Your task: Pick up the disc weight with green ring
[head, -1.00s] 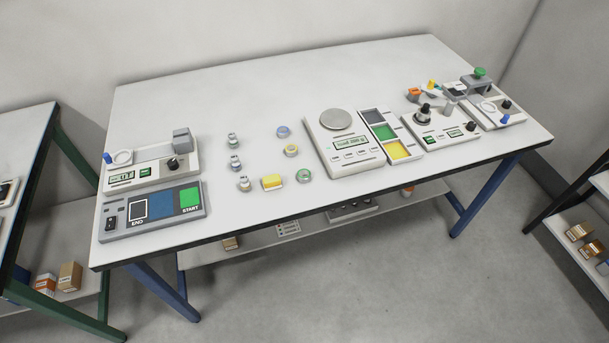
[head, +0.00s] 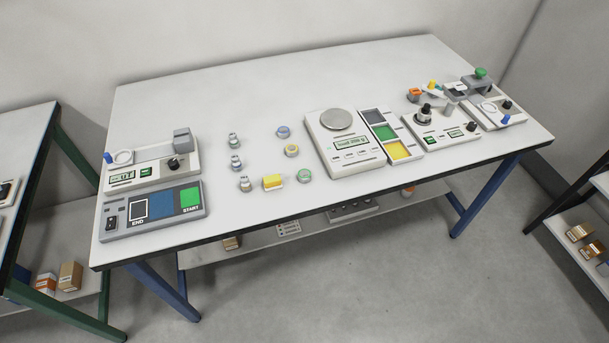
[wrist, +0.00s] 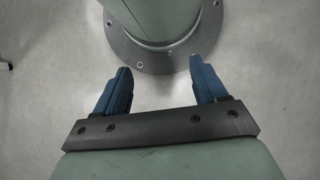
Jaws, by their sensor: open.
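The disc weight with green ring (head: 304,176) lies on the white table (head: 350,210) in the head view, near the front edge, left of the scale. My gripper (wrist: 160,82) shows only in the wrist view. Its two blue fingers are apart with nothing between them, above the grey floor and a round bolted base. No weight shows in the wrist view.
Several small metal weights (head: 235,162) stand further left. The scale (head: 345,145) and a tray with coloured compartments (head: 391,135) are to the right. A panel with START and END fields (head: 152,209) is at left.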

